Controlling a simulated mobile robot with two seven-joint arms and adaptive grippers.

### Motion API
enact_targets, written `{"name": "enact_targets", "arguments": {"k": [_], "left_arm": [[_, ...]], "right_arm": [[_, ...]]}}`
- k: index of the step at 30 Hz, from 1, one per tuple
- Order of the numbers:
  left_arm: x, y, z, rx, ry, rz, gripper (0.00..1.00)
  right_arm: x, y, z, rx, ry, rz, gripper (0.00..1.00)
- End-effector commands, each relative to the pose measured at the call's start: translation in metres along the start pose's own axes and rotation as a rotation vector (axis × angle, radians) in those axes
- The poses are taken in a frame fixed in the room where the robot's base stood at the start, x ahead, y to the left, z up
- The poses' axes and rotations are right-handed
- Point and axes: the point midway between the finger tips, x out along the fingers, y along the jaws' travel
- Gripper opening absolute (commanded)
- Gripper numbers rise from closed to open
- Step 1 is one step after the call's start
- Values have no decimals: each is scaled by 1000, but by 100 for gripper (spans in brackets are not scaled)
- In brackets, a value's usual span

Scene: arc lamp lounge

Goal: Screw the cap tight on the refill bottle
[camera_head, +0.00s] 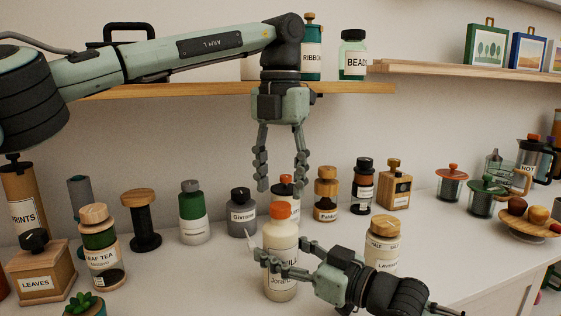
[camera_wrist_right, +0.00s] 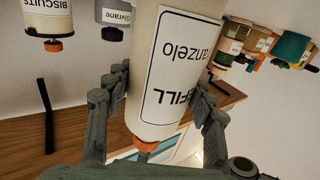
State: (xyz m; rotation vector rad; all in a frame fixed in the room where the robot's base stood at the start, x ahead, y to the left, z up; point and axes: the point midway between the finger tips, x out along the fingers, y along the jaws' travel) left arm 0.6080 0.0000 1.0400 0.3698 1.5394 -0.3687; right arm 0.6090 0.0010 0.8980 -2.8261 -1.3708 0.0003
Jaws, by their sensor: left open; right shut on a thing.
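The refill bottle (camera_head: 281,286) is cream-coloured, upright, and stands at the front of the counter. Its orange cap (camera_head: 281,210) sits on top; I cannot tell how tight it is. My right gripper (camera_head: 278,250) comes in from the right and is shut on the bottle's body. The right wrist view is upside down: the bottle (camera_wrist_right: 172,65) is between the fingers, with the orange cap (camera_wrist_right: 147,145) at the bottom. My left gripper (camera_head: 281,190) points down, open and empty, its fingertips just above the cap and apart from it.
A grey Givrane jar (camera_head: 241,216), a brown-capped jar (camera_head: 326,198) and an orange-topped jar (camera_head: 287,186) stand close behind. A wooden-lidded jar (camera_head: 382,250) is just right, near my right arm. A wooden shelf (camera_head: 220,90) runs behind my left arm. Some counter is clear at left.

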Motion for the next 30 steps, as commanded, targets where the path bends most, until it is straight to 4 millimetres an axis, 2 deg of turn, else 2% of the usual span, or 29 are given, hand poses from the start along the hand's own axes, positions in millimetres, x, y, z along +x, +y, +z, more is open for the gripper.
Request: {"name": "enact_targets", "arguments": {"k": [3,9,20,30], "left_arm": [[20,0,-1,0,2,-1,48],[39,0,0,0,0,-1,48],[44,0,0,0,0,-1,48],[44,0,0,0,0,-1,7]], "right_arm": [[0,0,0,0,0,0,0],[0,0,0,0,0,0,0],[0,0,0,0,0,0,0],[0,0,0,0,0,0,0]]}}
